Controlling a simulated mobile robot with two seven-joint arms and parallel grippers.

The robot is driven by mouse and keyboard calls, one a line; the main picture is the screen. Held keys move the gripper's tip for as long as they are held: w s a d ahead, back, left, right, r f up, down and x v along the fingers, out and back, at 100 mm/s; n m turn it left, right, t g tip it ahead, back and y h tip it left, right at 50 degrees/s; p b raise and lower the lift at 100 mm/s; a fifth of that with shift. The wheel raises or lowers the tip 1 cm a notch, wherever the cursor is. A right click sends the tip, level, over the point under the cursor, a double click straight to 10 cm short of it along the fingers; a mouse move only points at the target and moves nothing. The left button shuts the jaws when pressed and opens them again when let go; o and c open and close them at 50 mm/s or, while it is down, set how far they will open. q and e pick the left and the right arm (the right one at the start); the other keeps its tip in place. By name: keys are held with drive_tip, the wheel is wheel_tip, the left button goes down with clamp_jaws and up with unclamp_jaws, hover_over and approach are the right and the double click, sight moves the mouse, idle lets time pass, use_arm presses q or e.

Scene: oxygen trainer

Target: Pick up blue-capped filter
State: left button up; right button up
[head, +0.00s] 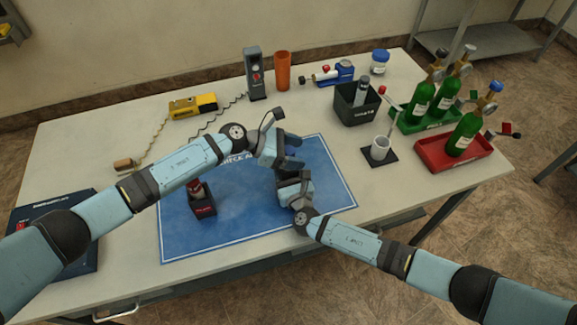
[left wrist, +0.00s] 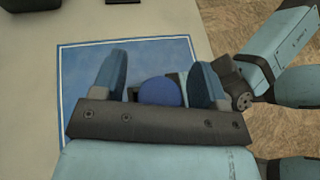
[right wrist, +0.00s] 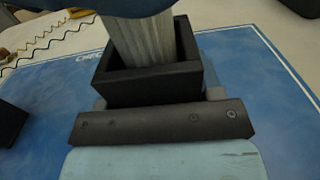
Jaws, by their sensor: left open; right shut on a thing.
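The blue-capped filter stands in a black square holder (right wrist: 150,84) in the right wrist view. Its pale, ridged body (right wrist: 143,38) rises from the holder, and the blue cap (left wrist: 161,91) shows in the left wrist view. My left gripper (left wrist: 160,80) is open, with a finger on each side of the cap; contact cannot be told. In the head view the two grippers face each other over the blue mat and largely hide the filter and holder.
Green (head: 419,123) and red (head: 449,163) trays hold bottles at the right. A black bin (head: 355,108) and an orange cup (head: 283,68) stand behind. The mat's front left is clear.

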use_arm(q)
clamp_jaws()
drive_tip(key=shift+r, duration=0.1)
wheel_tip(320, 180, up, 18)
idle(0.5)
use_arm(e)
drive_tip(key=o, duration=1)
drive_tip(key=shift+o, duration=0.2)
